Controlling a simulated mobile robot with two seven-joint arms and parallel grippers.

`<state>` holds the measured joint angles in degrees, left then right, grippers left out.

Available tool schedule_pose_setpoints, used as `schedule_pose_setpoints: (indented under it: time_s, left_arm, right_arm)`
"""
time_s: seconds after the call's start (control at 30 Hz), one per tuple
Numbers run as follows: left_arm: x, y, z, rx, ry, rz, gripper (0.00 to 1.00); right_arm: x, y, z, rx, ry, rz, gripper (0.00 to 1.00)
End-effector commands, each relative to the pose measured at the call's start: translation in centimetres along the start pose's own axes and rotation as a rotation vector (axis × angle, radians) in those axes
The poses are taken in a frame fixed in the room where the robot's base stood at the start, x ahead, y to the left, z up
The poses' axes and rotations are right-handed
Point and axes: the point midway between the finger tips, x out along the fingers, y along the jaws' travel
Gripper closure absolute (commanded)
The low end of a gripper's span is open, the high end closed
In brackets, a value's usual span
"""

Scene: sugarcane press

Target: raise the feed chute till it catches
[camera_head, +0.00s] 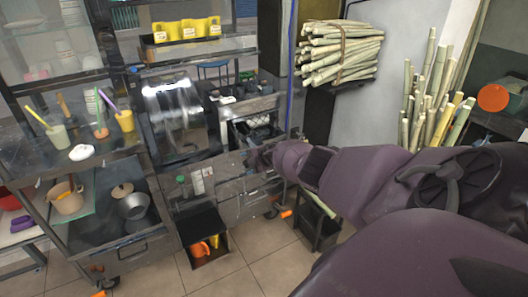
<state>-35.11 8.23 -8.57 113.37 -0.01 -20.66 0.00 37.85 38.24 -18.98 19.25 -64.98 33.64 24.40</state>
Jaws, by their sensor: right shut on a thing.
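My right arm comes in from the right, and its gripper (257,158) is at the middle of the head view, at the right part of a grey metal panel that looks like the feed chute (228,170). The gripper is shut on the chute; its fingertips are small and dark here, and the exact grip is hard to see. The chute sits at the front of the press (172,105), a steel cabinet with a clear front. Whether any catch holds the chute cannot be seen. My left gripper is not in view.
A bundle of cane (340,52) lies on a shelf at the back, and loose canes (432,100) stand at the right. A steel cart (112,215) with cups, pots and a pan stands at the left. An open bin (204,235) is below the chute. Tiled floor is free in front.

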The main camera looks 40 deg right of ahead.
Motion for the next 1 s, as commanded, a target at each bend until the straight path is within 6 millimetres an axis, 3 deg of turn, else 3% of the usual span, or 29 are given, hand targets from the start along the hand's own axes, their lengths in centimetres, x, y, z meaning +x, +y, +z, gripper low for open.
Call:
schedule_pose_setpoints:
  time_s: [0.03, 0.13, 0.43, 0.77, 1.0]
  left_arm:
    - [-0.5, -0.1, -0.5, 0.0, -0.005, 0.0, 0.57]
    - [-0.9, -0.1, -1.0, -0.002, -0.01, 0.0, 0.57]
    - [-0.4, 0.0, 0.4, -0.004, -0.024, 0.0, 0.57]
    - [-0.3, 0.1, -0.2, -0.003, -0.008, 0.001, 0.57]
    - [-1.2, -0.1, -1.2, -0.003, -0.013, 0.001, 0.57]
  right_arm:
    - [-0.7, 1.0, 0.0, -0.002, -0.002, 0.009, 0.44]
    - [-1.4, 0.7, 0.0, -0.001, -0.001, 0.005, 0.44]
    - [-2.6, 0.5, 0.7, -0.004, -0.009, 0.006, 0.44]
    - [-4.2, -0.4, 0.1, 0.001, 0.002, -0.007, 0.44]
    - [-7.3, -0.4, 0.1, 0.002, 0.001, -0.009, 0.44]
